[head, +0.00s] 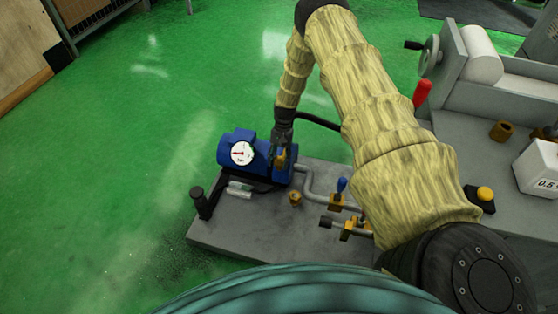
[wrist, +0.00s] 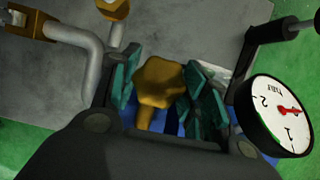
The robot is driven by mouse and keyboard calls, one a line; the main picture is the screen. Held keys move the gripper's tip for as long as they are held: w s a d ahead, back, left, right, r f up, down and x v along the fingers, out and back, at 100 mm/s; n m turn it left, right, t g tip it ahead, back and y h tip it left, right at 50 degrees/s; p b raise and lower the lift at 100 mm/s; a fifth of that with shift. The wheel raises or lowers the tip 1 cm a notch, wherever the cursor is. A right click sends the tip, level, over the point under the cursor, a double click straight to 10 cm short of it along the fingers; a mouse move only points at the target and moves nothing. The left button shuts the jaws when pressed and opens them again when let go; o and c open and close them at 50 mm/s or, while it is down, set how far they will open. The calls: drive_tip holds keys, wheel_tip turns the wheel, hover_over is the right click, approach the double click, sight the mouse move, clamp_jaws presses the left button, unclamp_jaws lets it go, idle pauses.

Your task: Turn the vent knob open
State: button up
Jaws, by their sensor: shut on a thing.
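The vent knob, a lobed brass knob (wrist: 158,82) on a short stem, shows in the middle of the wrist view. My gripper (wrist: 160,88) has its teal-padded fingers on either side of the knob and is shut on it. In the head view my gripper (head: 280,148) reaches down from above onto the right end of the blue pump (head: 233,140). The knob (head: 281,157) is partly hidden there by the fingers. The white-faced gauge (head: 242,153) is on the pump's front and also shows at the right in the wrist view (wrist: 280,115).
The pump stands on a grey plate (head: 235,225). Bent grey pipes, brass fittings and a blue-handled valve (head: 341,186) lie right of the pump. A black post (head: 203,203) stands at the plate's left. Green floor is free to the left.

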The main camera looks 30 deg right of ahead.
drive_tip(key=o, duration=1)
drive_tip(key=v, duration=1.2)
drive_tip(key=shift+f, duration=0.1)
